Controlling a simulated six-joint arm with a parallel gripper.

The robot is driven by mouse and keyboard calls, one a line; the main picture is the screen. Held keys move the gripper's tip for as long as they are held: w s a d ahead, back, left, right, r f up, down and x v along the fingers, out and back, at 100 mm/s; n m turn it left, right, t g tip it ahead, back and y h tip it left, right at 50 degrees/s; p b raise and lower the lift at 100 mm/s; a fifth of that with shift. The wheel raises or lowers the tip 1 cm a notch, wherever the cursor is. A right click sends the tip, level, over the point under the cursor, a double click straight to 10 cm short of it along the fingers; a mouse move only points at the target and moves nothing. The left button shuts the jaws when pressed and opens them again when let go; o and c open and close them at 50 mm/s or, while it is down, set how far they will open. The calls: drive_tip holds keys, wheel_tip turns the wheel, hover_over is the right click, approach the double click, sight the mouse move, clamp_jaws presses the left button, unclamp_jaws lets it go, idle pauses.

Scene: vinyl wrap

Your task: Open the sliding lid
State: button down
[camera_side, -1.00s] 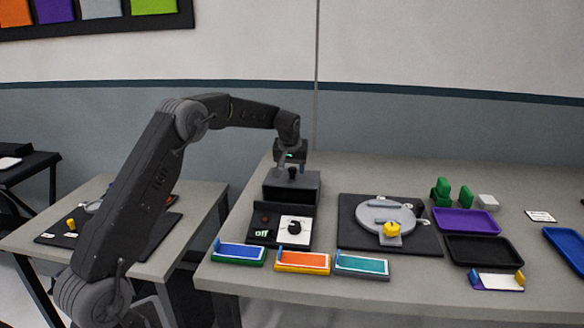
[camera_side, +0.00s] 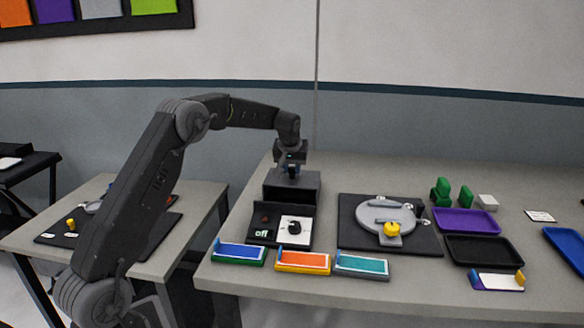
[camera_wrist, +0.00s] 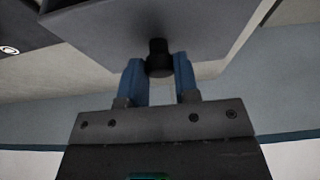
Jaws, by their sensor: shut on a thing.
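The dark grey box (camera_side: 292,190) with the sliding lid stands at the back of the black panel. Its flat top shows as a grey plate (camera_wrist: 165,20) in the wrist view. A black knob (camera_wrist: 158,62) stands up from that top. My gripper (camera_side: 291,172) is at the top of the box, with its blue fingers (camera_wrist: 158,75) on either side of the knob and shut on it. The fingers partly hide the knob in the side view. I cannot make out an open gap in the box top.
In front of the box are a white dial plate with a black knob (camera_side: 295,227) and colored trays (camera_side: 302,262). To the right is a black board (camera_side: 350,235) with a grey disc (camera_side: 385,215) and yellow knob. Purple (camera_side: 465,222) and black trays lie further right.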

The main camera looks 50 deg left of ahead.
sight(292, 180)
drive_tip(key=shift+w+a, duration=1.5)
drive_tip(key=shift+w, duration=0.05)
drive_tip(key=c, duration=0.8)
unclamp_jaws()
drive_tip(key=shift+c, duration=0.2)
drive_tip(key=v, duration=1.4)
